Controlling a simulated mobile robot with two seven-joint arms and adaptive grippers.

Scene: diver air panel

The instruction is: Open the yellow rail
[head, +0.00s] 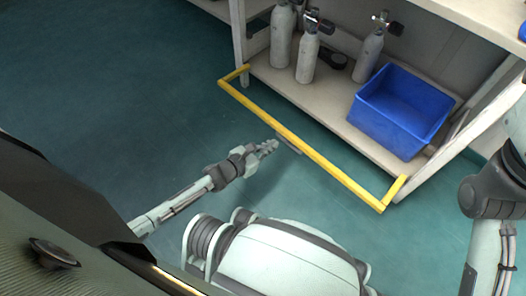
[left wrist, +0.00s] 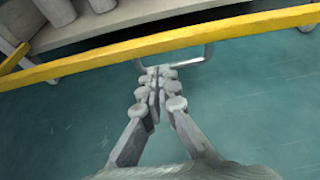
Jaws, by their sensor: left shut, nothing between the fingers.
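The yellow rail (head: 310,152) is a long bar standing out in front of the low shelf, with a short yellow arm at each end running back to the shelf. A grey handle (head: 289,146) sits along its middle. In the left wrist view the rail (left wrist: 230,28) crosses the upper part, and the metal loop handle (left wrist: 207,54) hangs below it. My left gripper (head: 272,146) is just on the near side of the handle, shut and empty. Its fingertips (left wrist: 160,75) overlap the handle's left end in the wrist view; contact cannot be told. My right gripper is out of view.
Behind the rail, the shelf (head: 335,108) holds grey gas cylinders (head: 308,58) and a blue bin (head: 402,108). My right arm shows at the right edge. The green floor (head: 130,90) left of the rail is clear.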

